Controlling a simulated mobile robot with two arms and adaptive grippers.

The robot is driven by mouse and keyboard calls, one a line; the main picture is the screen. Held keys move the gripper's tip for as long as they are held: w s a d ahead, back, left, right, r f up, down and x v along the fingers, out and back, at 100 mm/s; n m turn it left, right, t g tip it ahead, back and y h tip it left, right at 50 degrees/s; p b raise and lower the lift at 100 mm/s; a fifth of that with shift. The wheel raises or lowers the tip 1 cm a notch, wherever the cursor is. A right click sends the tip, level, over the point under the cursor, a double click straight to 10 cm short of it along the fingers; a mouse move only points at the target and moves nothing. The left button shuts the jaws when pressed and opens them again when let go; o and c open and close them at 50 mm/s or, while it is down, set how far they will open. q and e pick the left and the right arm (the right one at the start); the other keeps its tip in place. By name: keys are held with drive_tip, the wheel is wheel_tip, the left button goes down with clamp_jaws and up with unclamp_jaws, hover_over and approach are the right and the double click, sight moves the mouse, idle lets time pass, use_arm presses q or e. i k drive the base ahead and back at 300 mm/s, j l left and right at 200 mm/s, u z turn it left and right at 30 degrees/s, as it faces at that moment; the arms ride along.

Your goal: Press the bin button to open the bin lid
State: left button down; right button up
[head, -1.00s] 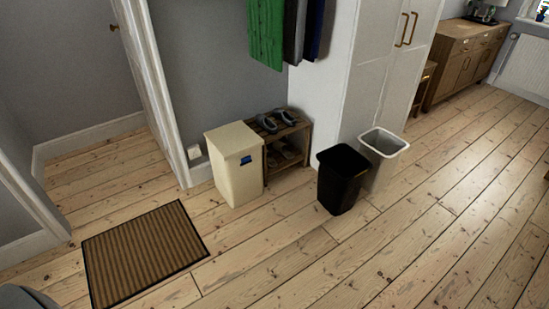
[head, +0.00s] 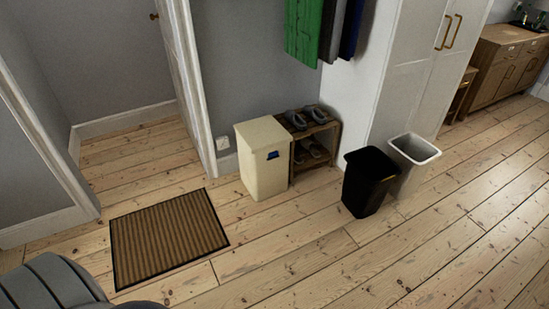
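A cream box-shaped bin (head: 262,172) stands on the floorboards against the grey wall, left of the shoe rack. Its flat top is closed. A small blue patch (head: 273,155) shows on its front face near the top; I cannot tell if it is the button. A dark grey rounded part of my own body shows at the lower left. Neither of my grippers is in view, and nothing of mine touches the bins.
A striped doormat (head: 167,236) lies left of the cream bin. A wooden shoe rack (head: 312,139) with shoes stands right beside it. Coats hang above, and a white wardrobe (head: 420,70) stands behind the open bins. The floor in front is clear.

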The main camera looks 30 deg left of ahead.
sight(273, 153)
drive_tip(key=i+j, duration=0.5)
drive_tip(key=j, duration=0.15)
drive_tip(key=i+j+u, duration=0.15)
drive_tip(key=i+j, duration=0.35)
drive_tip(key=j, duration=0.2)
